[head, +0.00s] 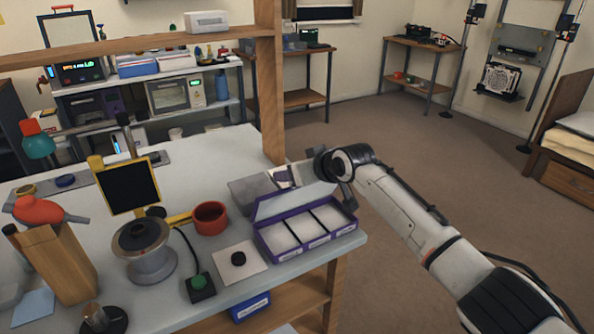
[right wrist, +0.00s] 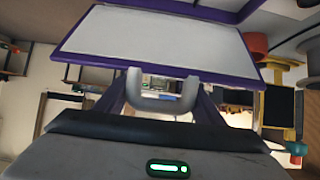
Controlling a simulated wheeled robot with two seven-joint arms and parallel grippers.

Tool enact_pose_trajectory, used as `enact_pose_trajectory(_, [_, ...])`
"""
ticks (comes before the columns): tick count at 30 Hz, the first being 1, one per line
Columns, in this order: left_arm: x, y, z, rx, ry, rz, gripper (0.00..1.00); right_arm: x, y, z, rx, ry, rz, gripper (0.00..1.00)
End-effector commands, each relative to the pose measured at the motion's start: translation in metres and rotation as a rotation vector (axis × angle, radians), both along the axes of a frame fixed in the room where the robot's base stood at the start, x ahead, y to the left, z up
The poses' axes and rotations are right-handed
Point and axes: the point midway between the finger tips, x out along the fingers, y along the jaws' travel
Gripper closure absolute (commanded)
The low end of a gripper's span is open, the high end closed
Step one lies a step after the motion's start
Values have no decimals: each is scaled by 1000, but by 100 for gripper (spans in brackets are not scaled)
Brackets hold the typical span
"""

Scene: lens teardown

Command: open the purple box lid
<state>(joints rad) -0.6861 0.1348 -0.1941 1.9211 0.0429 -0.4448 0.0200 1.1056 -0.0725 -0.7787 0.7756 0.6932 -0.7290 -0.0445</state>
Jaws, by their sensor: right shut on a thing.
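The purple box (head: 313,238) sits at the table's front right corner, its white compartments uncovered in the head view. Its lid (head: 290,202) stands raised along the box's back side, its pale inner face showing. In the right wrist view the lid (right wrist: 160,42) is a white panel with a purple rim, just beyond my fingers. My right gripper (head: 291,180) is behind the lid and shut at its edge; it also shows in the right wrist view (right wrist: 164,98). The exact contact is partly hidden. My left gripper is not in view.
Left of the box are a white pad with a black ring (head: 238,259), a red cup (head: 210,217) and a green-buttoned switch (head: 199,287). A grey block (head: 250,190) lies behind the box. A wooden shelf post (head: 269,90) rises close to my right gripper.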

Motion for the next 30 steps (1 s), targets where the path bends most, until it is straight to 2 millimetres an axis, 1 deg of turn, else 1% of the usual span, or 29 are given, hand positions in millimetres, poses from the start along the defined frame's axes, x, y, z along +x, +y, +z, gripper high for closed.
enact_pose_trajectory(1, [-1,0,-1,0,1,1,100,-3,-4,-13,-13,21,-3,78])
enact_pose_trajectory(11, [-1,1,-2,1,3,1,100,-3,-4,-13,-15,21,-4,78])
enact_pose_trajectory(12, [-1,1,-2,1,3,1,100,-2,-4,-13,-14,21,-4,31])
enact_pose_trajectory(23, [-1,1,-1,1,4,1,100,-2,-3,-6,-6,10,-2,30])
enact_pose_trajectory(26, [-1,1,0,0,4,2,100,-5,-5,-2,-4,10,-2,30])
enact_pose_trajectory(30, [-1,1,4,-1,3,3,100,-14,-11,6,-4,9,-1,30])
